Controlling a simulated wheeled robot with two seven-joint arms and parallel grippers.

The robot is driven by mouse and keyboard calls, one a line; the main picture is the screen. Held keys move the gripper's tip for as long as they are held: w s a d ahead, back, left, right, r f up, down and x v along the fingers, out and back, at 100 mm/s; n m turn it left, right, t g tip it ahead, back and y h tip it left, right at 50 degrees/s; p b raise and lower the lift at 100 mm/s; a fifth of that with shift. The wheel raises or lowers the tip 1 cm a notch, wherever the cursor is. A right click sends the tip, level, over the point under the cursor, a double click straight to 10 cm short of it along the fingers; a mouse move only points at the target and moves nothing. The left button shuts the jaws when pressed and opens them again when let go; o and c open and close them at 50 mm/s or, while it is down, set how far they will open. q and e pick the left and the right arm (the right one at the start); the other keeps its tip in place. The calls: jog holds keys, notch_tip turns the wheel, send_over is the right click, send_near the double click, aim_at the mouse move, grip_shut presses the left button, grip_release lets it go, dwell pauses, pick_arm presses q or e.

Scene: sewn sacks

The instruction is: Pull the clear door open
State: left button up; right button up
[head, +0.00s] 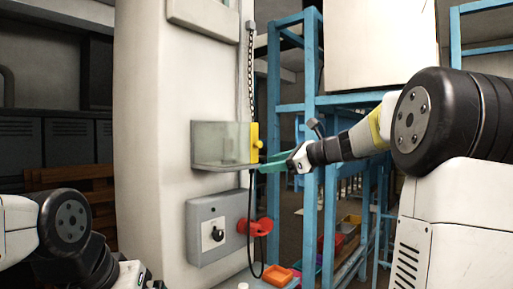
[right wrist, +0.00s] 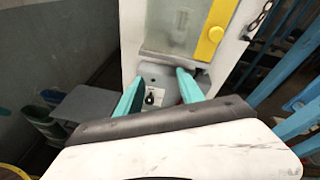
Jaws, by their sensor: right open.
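The clear door (head: 222,143) is a see-through greenish panel on the pale column, with a yellow strip (head: 254,143) and small knob along its right edge. It looks closed. In the right wrist view the clear door (right wrist: 178,28) is at the top, with the yellow strip (right wrist: 216,32) on its right side. My right gripper (head: 270,163) has teal fingers and is open and empty, just right of and slightly below the yellow strip. In the right wrist view the open fingers (right wrist: 158,88) point towards the area below the door. My left gripper is not in view; only its arm shows.
Below the door is a grey switch box (head: 215,228) with a black knob and a red handle (head: 255,227) on its right. A black cable hangs beside it. Blue shelving (head: 275,90) stands to the right. An orange tray (head: 279,275) is low down.

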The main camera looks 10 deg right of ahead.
aim_at(261, 145)
jog(key=w+d+r+m+t+y, duration=0.1)
jog(key=w+d+r+m+t, duration=0.2)
jog(key=w+d+r+m, duration=0.35)
jog(key=shift+n, duration=0.55)
jog(key=x, duration=0.3)
jog(key=f+x, duration=0.1)
jog(key=x, duration=0.2)
jog(key=f+x, duration=0.1)
jog(key=x, duration=0.2)
jog(key=shift+s+a, duration=0.1)
jog(key=shift+a, duration=0.25)
grip_shut()
